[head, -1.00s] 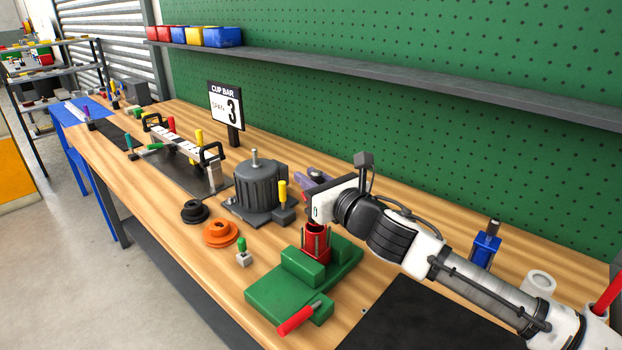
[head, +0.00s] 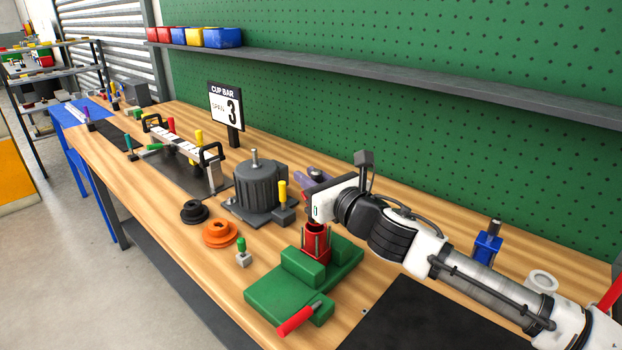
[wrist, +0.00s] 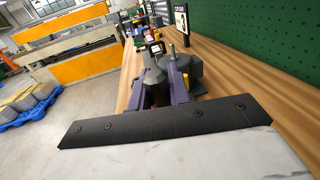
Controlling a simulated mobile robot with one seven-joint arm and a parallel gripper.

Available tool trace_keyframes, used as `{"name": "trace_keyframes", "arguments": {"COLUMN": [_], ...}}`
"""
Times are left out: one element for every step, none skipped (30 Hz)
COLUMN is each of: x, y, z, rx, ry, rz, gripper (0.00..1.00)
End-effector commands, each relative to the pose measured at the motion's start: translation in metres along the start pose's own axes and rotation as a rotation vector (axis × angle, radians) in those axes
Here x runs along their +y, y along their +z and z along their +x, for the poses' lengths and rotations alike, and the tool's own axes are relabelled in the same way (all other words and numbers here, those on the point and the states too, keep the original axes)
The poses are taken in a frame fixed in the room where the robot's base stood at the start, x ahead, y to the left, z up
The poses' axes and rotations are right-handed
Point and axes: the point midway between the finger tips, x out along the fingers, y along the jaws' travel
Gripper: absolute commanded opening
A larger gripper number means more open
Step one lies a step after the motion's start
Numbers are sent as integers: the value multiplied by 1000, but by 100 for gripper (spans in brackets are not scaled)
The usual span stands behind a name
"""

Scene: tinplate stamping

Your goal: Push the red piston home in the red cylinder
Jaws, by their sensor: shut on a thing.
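The red cylinder (head: 317,247) stands upright in the green fixture (head: 290,296) near the bench's front edge. My gripper (head: 312,176) is just above and behind it in the head view, its white body hiding much of the fingers. In the wrist view its two purple fingers (wrist: 160,92) point forward, close around something dark red, which I take to be the red piston (wrist: 158,96). The piston's lower end and its fit in the cylinder are hidden.
A grey motor-like block (head: 260,190) stands left of my gripper. An orange stepped disc (head: 219,235), a black disc (head: 194,212) and a small green-topped peg (head: 242,250) lie nearby. A blue holder (head: 486,247) stands to the right. A black mat (head: 430,320) lies bare in front.

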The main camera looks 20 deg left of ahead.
Motion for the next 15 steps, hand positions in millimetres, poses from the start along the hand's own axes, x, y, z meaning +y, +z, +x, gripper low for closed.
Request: {"name": "trace_keyframes", "arguments": {"x": [0,0,0,0,0,0,0,0,0,0,0,0,0,0,0], "y": [1,1,0,0,0,-1,-2,-3,-4,-5,-6,-7,-8,-8,-9], "z": [0,0,0,0,0,0,0,0,0,0,0,0,0,0,0], "rx": [-1,-1,-1,-1,-1,-1,-1,-1,-1,-1,-1,-1,-1,-1,-1], "ry": [0,0,0,0,0,0,0,0,0,0,0,0,0,0,0], "rz": [0,0,0,0,0,0,0,0,0,0,0,0,1,1,1], "gripper": [0,0,0,0,0,0,0,0,0,0,0,0,0,0,0]}}
